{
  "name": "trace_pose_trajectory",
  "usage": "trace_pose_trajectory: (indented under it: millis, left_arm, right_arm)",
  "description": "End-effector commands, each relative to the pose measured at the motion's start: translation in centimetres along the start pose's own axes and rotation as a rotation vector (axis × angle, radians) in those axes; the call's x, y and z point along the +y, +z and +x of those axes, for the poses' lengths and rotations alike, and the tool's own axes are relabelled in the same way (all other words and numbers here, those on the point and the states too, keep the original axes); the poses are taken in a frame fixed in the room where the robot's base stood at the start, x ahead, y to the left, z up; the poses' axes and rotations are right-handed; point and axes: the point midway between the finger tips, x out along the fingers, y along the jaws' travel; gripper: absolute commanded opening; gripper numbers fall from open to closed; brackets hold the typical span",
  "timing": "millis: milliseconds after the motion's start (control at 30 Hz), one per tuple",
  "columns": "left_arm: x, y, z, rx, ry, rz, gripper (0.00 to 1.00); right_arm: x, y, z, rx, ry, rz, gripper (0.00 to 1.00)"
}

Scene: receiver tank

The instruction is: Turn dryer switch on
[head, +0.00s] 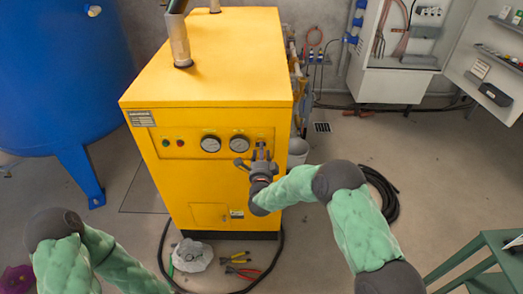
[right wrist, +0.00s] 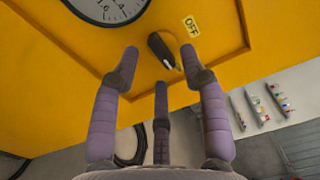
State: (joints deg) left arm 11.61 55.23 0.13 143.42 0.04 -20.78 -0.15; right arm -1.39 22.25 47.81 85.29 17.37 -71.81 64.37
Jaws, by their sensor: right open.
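The yellow dryer (head: 205,60) stands in the middle of the head view, with two round gauges on its front panel. In the right wrist view the dryer switch (right wrist: 161,50) is a small dark knob, tilted, with a yellow OFF label (right wrist: 191,25) beside it. My right gripper (head: 258,158) is at the right end of the panel and largely hides the switch in the head view. In the right wrist view its three fingers (right wrist: 163,70) are spread open around the switch's near side, with nothing between them. My left gripper is not in view, only its arm at the lower left.
A blue tank (head: 60,80) stands to the left. An open electrical cabinet (head: 392,88) is at the back right. A green table (head: 490,262) is at the lower right. Pliers (head: 243,271) and a pale crumpled bag (head: 192,255) lie on the floor before the dryer.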

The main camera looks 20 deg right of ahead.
Motion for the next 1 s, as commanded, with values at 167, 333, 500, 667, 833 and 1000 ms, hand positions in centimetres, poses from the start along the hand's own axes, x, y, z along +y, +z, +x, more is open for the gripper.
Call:
trace_pose_trajectory:
  millis: [167,333,500,667,833,1000]
  left_arm:
    - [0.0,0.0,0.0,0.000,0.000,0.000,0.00]
    - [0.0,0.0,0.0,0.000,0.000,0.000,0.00]
    - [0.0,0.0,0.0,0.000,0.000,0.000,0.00]
    - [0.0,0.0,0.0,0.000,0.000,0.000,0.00]
    - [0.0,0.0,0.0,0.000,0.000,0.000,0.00]
    - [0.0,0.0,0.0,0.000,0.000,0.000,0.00]
  right_arm:
    - [-0.1,0.1,-3.5,-0.003,0.001,0.000,0.44]
    - [-0.1,0.1,-6.8,-0.002,0.000,0.000,0.44]
    - [0.0,0.0,-9.1,0.000,-0.001,0.000,0.44]
    - [0.0,0.0,-10.2,0.000,-0.001,0.001,0.44]
    - [0.0,0.0,-10.3,0.001,-0.001,0.001,0.44]
    - [0.0,0.0,-10.3,0.001,-0.001,0.001,0.44]
